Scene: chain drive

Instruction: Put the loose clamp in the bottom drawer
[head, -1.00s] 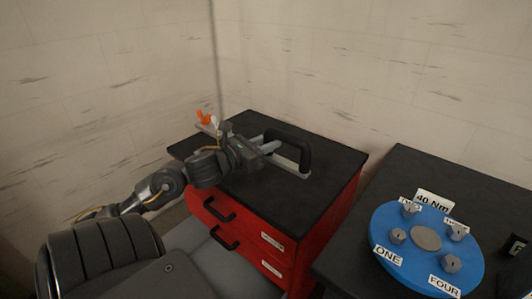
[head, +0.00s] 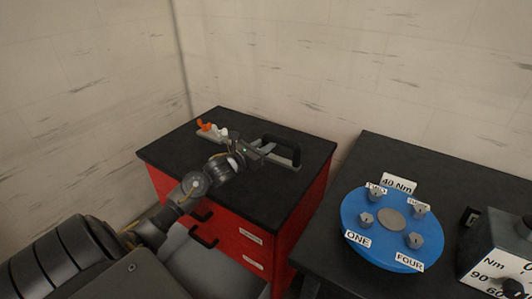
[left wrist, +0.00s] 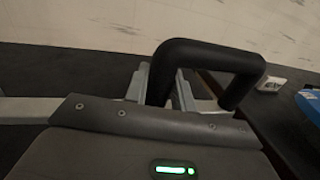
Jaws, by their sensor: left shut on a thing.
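A pale grey bar with a black loop handle (head: 283,141) is at the top of the red cabinet (head: 309,206). Orange and white parts (head: 206,126) show at its left end. I cannot tell which part is the clamp, or whether the bar rests on the top. My left gripper (head: 252,152) is at the bar, hiding its middle. In the left wrist view its fingers (left wrist: 160,86) are shut around the near leg of the black handle (left wrist: 215,54). My right gripper is out of view.
A black table (head: 450,180) stands right of the cabinet. It bears a blue disc (head: 384,252) with several numbered knobs, a 40 Nm sign (head: 398,184) and a grey box (head: 497,252) with a dial. Walls stand close behind the cabinet. Much of the cabinet top is bare.

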